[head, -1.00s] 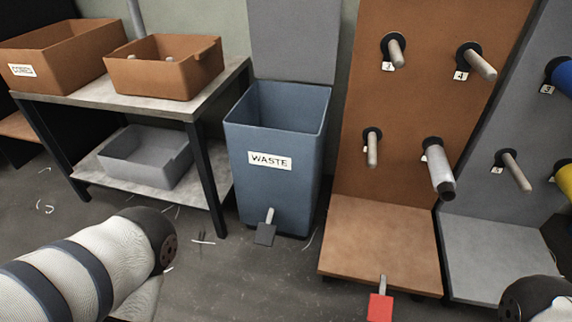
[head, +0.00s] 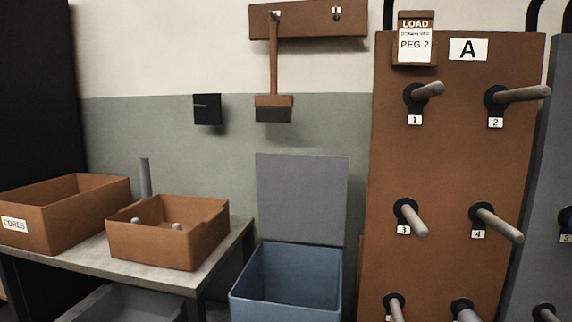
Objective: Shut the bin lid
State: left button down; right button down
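The blue waste bin (head: 285,302) stands at the bottom middle of the head view, between the table and the brown peg board. Its grey lid (head: 302,198) is open and stands upright against the wall behind the bin. The bin's mouth is uncovered, and its lower front is cut off by the bottom edge of the view. Neither of my grippers is in view.
A table (head: 160,270) on the left carries a brown box labelled CORES (head: 65,215) and a second brown box (head: 170,232). The peg board A (head: 455,150) with jutting pegs stands to the right. A brush (head: 273,105) hangs on the wall above the lid.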

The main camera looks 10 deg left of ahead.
aim_at(301, 198)
jog(key=i+j+z, duration=0.15)
jog(key=j, duration=0.3)
jog(key=j+z, duration=0.1)
jog(key=j, duration=0.4)
jog(key=i+j+z, duration=0.15)
jog(key=j, duration=0.35)
